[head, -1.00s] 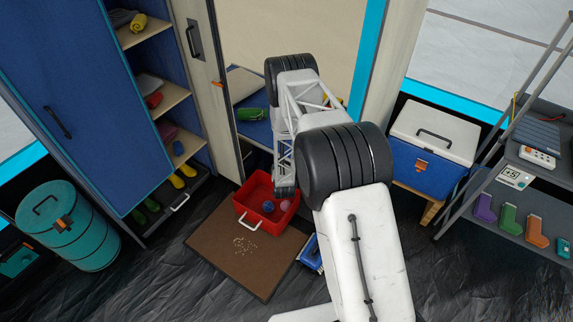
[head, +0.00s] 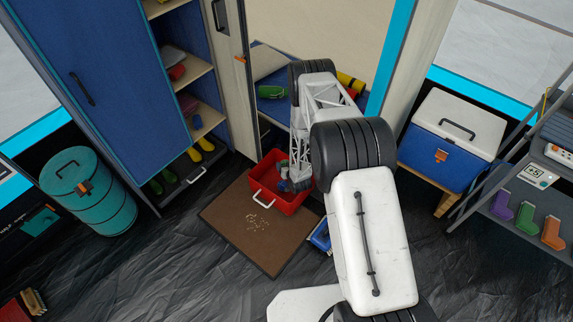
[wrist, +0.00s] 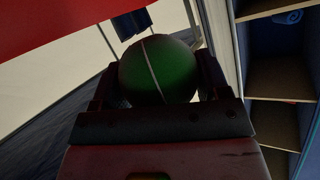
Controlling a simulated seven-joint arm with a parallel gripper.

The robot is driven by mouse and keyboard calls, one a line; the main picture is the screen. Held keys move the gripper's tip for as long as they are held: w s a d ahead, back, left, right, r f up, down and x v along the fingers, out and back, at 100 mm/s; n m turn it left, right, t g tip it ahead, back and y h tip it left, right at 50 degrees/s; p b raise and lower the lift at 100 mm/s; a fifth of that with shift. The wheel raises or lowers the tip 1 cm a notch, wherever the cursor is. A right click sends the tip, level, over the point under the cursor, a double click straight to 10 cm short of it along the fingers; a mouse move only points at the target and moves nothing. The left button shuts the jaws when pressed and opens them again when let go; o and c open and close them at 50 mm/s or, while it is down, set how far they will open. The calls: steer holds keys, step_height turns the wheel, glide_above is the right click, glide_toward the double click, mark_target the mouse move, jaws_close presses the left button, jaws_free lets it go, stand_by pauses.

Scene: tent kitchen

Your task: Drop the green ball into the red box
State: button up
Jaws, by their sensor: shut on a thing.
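The green ball (wrist: 157,70), with a pale seam line, is held between the two dark fingers of my gripper (wrist: 158,82) in the wrist view. In the head view the red box (head: 262,190), with a white handle at its front, stands at the rear of the brown mat. The end of my arm is over the right part of the box. Small blue and green bits show there, too small to tell apart. My arm hides the box's right rear part. A red surface fills the wrist view's top left corner.
The brown mat (head: 235,225) lies in front of the box, with small pale crumbs on it. A blue object (head: 320,236) lies right of the mat. An open cabinet with shelves (head: 205,120) stands left, a teal drum (head: 88,190) farther left. A blue-and-white cooler (head: 445,145) stands right.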

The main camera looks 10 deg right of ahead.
steer(key=shift+f, duration=0.1)
steer(key=shift+f, duration=2.85)
steer(key=o, duration=1)
steer(key=shift+r, duration=0.1)
steer(key=shift+r, duration=2.15)
steer(key=d+r+m+h, duration=0.5)
steer(key=d+r, duration=0.1)
steer(key=r, duration=0.4)
steer(key=d+r+m+h, duration=0.45)
steer(key=d+r, duration=0.25)
steer(key=r, duration=0.4)
steer(key=shift+n+g+h, duration=0.25)
steer(key=shift+g+h, duration=0.15)
steer(key=shift+h, duration=0.05)
steer(key=w, duration=0.4)
steer(key=w+f, duration=0.1)
steer(key=w, duration=0.8)
steer(key=shift+w+d+f, duration=0.2)
steer(key=shift+f, duration=0.15)
